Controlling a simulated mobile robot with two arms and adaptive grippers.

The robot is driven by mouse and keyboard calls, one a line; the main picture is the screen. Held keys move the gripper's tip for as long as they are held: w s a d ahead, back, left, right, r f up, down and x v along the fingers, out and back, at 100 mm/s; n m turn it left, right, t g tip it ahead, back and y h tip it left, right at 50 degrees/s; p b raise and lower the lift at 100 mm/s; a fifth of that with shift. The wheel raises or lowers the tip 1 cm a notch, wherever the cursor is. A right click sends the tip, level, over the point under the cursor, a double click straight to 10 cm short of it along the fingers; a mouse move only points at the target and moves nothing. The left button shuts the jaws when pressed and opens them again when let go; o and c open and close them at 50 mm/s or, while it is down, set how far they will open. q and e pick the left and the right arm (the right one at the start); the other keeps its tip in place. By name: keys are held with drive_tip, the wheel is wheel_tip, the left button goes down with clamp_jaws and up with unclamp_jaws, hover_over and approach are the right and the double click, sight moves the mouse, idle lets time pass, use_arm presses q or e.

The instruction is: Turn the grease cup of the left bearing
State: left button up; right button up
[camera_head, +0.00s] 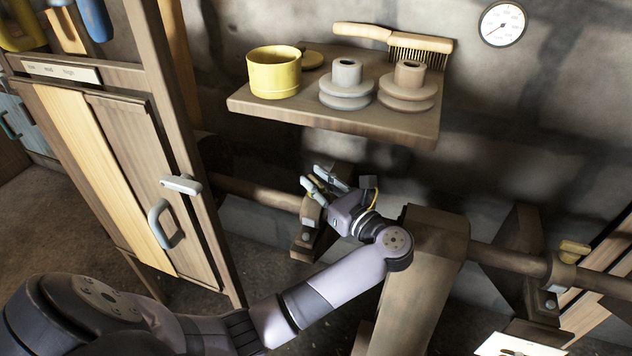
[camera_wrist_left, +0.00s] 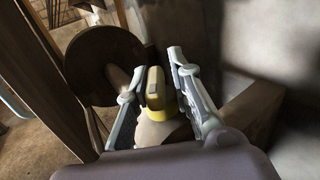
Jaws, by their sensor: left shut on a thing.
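The left bearing (camera_head: 308,228) is a brown block on the horizontal shaft (camera_head: 262,194), in the middle of the head view. My left gripper (camera_head: 318,182) is at the top of this bearing. In the left wrist view its grease cup (camera_wrist_left: 155,88) is a small yellow piece between the two fingers of my left gripper (camera_wrist_left: 152,76). The gripper is shut on the cup. In the head view the fingers and hand hide the cup. My right gripper is not in view.
A wooden shelf (camera_head: 300,112) above holds a yellow pot (camera_head: 274,74), pulleys (camera_head: 347,85) and a brush (camera_head: 400,43). A cabinet (camera_head: 130,150) stands left. A wooden post (camera_head: 425,260) is right of the hand. Another bearing with a brass cup (camera_head: 574,247) sits far right.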

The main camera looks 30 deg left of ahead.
use_arm(q)
drive_tip(key=shift+s+f, duration=0.15)
clamp_jaws()
drive_tip(key=shift+f, duration=0.1)
